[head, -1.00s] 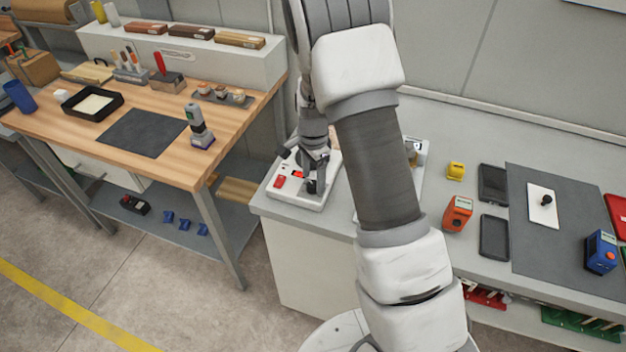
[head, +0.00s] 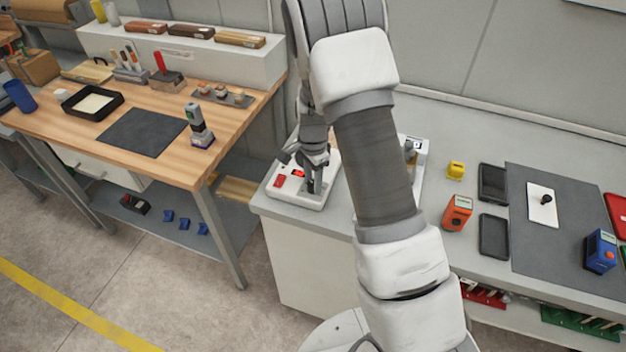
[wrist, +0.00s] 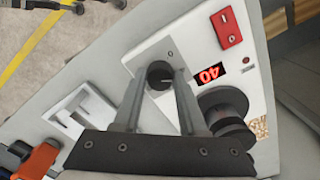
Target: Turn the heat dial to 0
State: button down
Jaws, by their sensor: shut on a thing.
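The heat control unit is a pale box (head: 296,197) on the grey bench. In the wrist view its face (wrist: 185,45) carries a small black dial (wrist: 159,72) with a "0" mark just beyond it. My gripper (wrist: 164,78) is shut on this dial, one finger on each side; the fingers hide part of it and its pointer is unclear. A red-lit display (wrist: 210,74) appears upside down and seems to read 40. In the head view my gripper (head: 314,178) is down at the box, and the dial is hidden by the fingers.
A red rocker switch (wrist: 227,27) and a larger black knob (wrist: 224,112) are close to the fingers on the same box. A white slotted fixture (wrist: 82,120) stands beside it. An orange device (head: 457,212) and a yellow block (head: 456,170) are farther right.

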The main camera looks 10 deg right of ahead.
jog(key=shift+n+b, duration=0.3)
jog(key=shift+f+n+b, duration=0.15)
jog(key=shift+n+b, duration=0.45)
jog(key=shift+n, duration=0.4)
jog(key=n+b, duration=0.2)
jog(key=n, duration=0.1)
jog(key=n+b, duration=0.2)
jog(key=n, duration=0.4)
jog(key=shift+n, duration=0.3)
jog(key=shift+c, duration=2.3)
grip_release()
jog(key=shift+r, duration=0.25)
